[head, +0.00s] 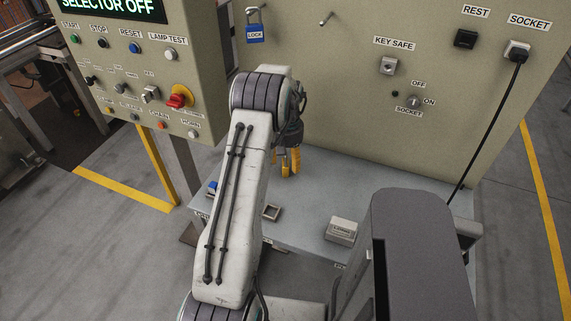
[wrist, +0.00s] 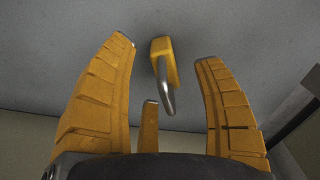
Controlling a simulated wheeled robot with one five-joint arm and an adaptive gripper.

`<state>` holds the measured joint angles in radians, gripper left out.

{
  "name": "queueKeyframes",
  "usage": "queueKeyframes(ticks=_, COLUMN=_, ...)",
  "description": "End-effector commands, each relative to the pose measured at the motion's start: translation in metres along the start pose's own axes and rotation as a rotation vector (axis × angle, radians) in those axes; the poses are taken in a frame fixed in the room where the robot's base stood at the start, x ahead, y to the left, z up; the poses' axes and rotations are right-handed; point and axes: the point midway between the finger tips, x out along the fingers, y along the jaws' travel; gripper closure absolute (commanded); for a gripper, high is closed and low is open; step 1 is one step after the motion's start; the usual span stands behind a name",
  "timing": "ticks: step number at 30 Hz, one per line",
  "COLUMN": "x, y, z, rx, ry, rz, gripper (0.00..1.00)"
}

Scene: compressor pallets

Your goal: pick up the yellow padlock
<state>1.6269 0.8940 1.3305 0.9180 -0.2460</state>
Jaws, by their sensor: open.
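The yellow padlock (wrist: 161,52) lies on the grey shelf (wrist: 225,25) in the wrist view, its metal shackle pointing toward my palm. My gripper (wrist: 165,50) is open, with a yellow finger on each side of the padlock and a third finger below it in the picture. Gaps show between the padlock and the side fingers. In the head view my gripper (head: 290,162) points down over the grey shelf (head: 310,190) at the panel's foot. I cannot make out the padlock there; my arm and fingers cover that area.
A blue lock (head: 255,33) hangs on the back panel (head: 330,80), with an empty peg (head: 326,18) to its right. A small grey box (head: 342,231) and a dark square holder (head: 271,212) sit on the shelf. A control box (head: 150,75) stands left; a black cable (head: 488,125) hangs right.

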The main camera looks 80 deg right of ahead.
Motion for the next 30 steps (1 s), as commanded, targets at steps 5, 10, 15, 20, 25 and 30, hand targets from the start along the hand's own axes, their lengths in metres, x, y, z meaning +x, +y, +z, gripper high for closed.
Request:
queueKeyframes(ticks=5, x=0.015, y=0.000, z=0.000, rx=0.000, ry=0.000, rz=0.000, gripper=0.38)
queueKeyframes(ticks=10, x=0.019, y=0.000, z=0.000, rx=0.001, ry=0.000, rz=0.000, gripper=0.38)
queueKeyframes(ticks=15, x=0.019, y=0.000, z=0.000, rx=0.001, ry=0.001, rz=0.000, gripper=0.35)
queueKeyframes(ticks=20, x=0.019, y=0.000, z=0.000, rx=0.001, ry=0.001, rz=0.000, gripper=0.50)
queueKeyframes(ticks=25, x=0.019, y=0.000, z=0.000, rx=0.001, ry=0.001, rz=0.000, gripper=0.65)
queueKeyframes(ticks=30, x=0.019, y=0.000, z=0.000, rx=0.001, ry=0.001, rz=0.000, gripper=0.80)
